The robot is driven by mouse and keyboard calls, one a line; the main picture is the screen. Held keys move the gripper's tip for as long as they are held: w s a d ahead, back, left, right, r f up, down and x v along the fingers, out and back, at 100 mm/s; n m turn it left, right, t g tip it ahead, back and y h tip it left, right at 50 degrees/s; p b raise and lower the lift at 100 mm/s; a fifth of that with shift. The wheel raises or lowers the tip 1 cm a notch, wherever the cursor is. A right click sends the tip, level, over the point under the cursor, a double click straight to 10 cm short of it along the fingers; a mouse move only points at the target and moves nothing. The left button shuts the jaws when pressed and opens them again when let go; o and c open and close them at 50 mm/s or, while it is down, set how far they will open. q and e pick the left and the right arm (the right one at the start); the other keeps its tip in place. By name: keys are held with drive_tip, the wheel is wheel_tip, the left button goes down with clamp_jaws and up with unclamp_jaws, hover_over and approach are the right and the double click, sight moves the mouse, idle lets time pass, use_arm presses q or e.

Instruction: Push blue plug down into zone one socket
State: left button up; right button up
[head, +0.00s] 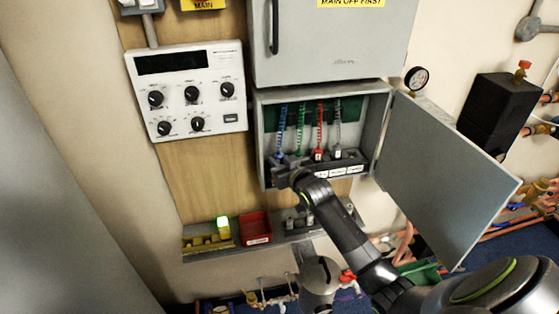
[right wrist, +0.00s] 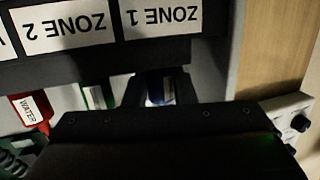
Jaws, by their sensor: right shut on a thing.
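The blue plug hangs on a coiled blue cord (head: 281,122) at the left inside the open grey box. My right gripper (head: 281,163) reaches in from below and is shut at the lower end of this cord, hiding most of the plug. In the right wrist view the blue plug (right wrist: 158,90) shows as a blue and white piece at the gripper, under the upside-down ZONE 1 label (right wrist: 163,17). The zone one socket itself is hidden, so I cannot tell how deep the plug sits. My left gripper is not in view.
Green (head: 300,125), red (head: 319,120) and grey (head: 338,125) cords hang to the right in the box. The grey door (head: 440,175) stands open at the right. A shelf below bears a red bin (head: 255,228) and yellow pieces (head: 208,243). A white control panel (head: 187,92) is at the left.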

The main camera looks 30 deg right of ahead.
drive_tip(key=shift+f, duration=0.15)
drive_tip(key=o, duration=1)
drive_tip(key=shift+o, duration=0.2)
drive_tip(key=s+r+b, duration=0.2)
drive_tip(key=s+r, duration=0.1)
drive_tip(key=s, duration=1.4)
drive_tip(key=shift+s+d+r, duration=0.1)
